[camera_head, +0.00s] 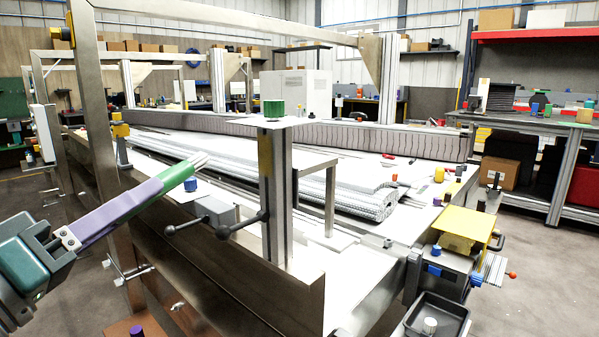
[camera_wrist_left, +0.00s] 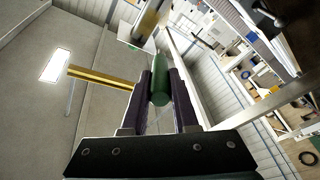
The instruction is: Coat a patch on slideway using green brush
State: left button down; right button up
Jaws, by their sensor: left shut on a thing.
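My left gripper (camera_head: 160,184) comes in from the left with purple fingers, shut on the green brush (camera_head: 178,178). The brush's pale bristles point up and right, in front of the conveyor frame in the picture; I see no clear contact. In the left wrist view the green handle (camera_wrist_left: 160,92) sits between the two fingers. The conveyor frame (camera_head: 228,262) has long metal side rails and a pale bed. I cannot tell which part is the slideway, and no coated patch is distinguishable. My right gripper is not in view.
A metal post (camera_head: 275,185) with a small top plate carries a green cylinder (camera_head: 273,108). A yellow-topped unit (camera_head: 466,224) and a dark tray (camera_head: 437,318) are at right.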

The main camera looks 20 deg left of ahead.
pick_arm(q)
jog(key=w+d+f+b, duration=0.2)
jog(key=w+f+b, duration=0.1)
jog(key=w+f, duration=0.2)
jog(key=shift+w+d+f, duration=0.15)
jog(key=shift+w+d, duration=0.25)
jog(key=shift+w, duration=0.35)
jog(key=shift+w+d+b, duration=0.3)
jog(key=shift+w, duration=0.5)
dwell(0.7)
